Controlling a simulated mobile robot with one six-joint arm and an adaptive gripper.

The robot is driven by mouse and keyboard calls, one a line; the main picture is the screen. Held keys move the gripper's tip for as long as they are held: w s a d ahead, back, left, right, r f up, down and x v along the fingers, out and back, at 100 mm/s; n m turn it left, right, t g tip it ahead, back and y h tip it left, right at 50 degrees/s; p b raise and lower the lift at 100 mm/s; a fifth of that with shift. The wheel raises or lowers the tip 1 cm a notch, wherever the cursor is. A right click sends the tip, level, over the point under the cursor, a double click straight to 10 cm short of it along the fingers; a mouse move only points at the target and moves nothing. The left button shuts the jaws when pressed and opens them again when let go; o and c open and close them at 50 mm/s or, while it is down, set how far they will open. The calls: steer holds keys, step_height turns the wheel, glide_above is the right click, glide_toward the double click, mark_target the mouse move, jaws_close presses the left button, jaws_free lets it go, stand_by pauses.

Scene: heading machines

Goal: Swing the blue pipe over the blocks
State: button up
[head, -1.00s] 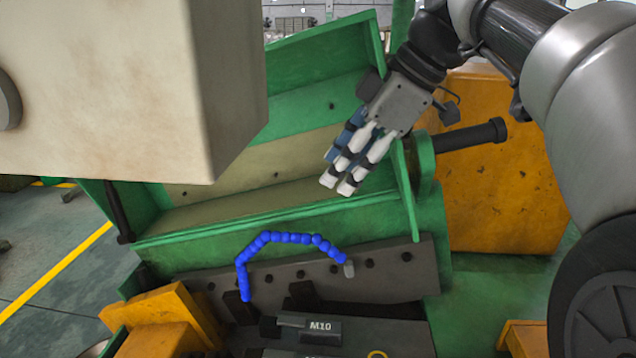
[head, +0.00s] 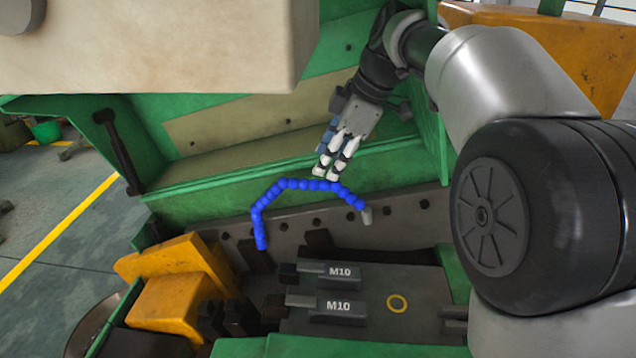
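The blue pipe (head: 297,184) is a beaded, arched hose in the head view. Its right end has a grey fitting (head: 367,216) at the dark drilled bar, and its left end hangs down in front of that bar. Two dark blocks marked M10, the upper one (head: 338,277) and the lower one (head: 336,309), lie on the grey plate below and to the right of the pipe's free end. My gripper (head: 326,174) points down with its fingertips at the top of the pipe's arch. Whether they touch the pipe, and how far apart they are, is unclear.
The green machine wall (head: 190,205) stands behind the pipe. A beige box-shaped body (head: 150,45) hangs over the upper left.

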mark_target(316, 181)
steer(key=b+x, duration=0.1)
steer(key=x, duration=0.6)
steer(key=shift+r, duration=0.1)
steer(key=shift+c, duration=0.6)
jaws_close()
